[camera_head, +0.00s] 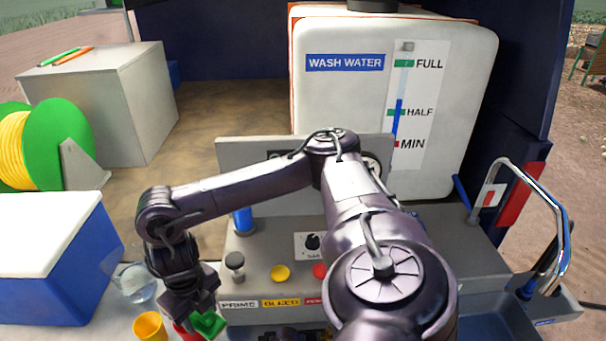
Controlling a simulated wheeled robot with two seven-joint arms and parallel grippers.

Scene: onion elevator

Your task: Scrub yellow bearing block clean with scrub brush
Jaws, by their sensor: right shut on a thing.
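My right gripper (193,307) points down at the lower left of the head view, in front of the grey panel. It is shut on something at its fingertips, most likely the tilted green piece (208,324). I cannot tell whether this piece is the scrub brush. A red piece (186,333) shows just beside it, partly hidden. A yellow piece (150,326), probably the yellow bearing block, stands on the pale surface left of the gripper and apart from it. The bottom edge cuts these pieces off. My left gripper is not in view.
A clear bowl (134,283) stands behind the yellow piece. A blue box with a white lid (40,245) is at the left. The grey panel (260,254) with buttons and a knob lies right of the gripper. A wash water tank (340,105) and a tap (540,200) stand farther right.

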